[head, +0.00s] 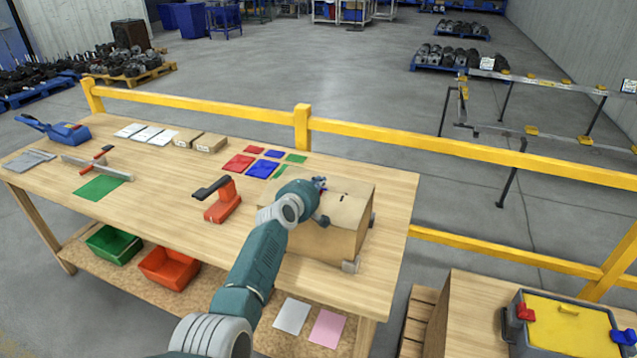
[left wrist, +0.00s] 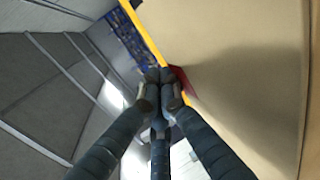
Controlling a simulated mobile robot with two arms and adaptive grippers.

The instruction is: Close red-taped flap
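A cardboard box (head: 337,238) stands near the right end of the wooden workbench. Light cardboard flaps (head: 352,196) show at its top. In the left wrist view, a broad tan cardboard panel (left wrist: 245,70) fills the right side, with a red strip (left wrist: 182,84) at its edge. My left gripper (left wrist: 161,78) has its fingertips drawn together right beside the red strip; whether they touch it I cannot tell. I see nothing between the fingers. In the head view, my left wrist covers part of the box top and hides the red tape. My right gripper is out of view.
Red, blue and green pieces (head: 262,168) lie behind. A yellow rail (head: 400,135) runs behind the bench. A yellow-topped case (head: 567,325) sits on another table at lower right.

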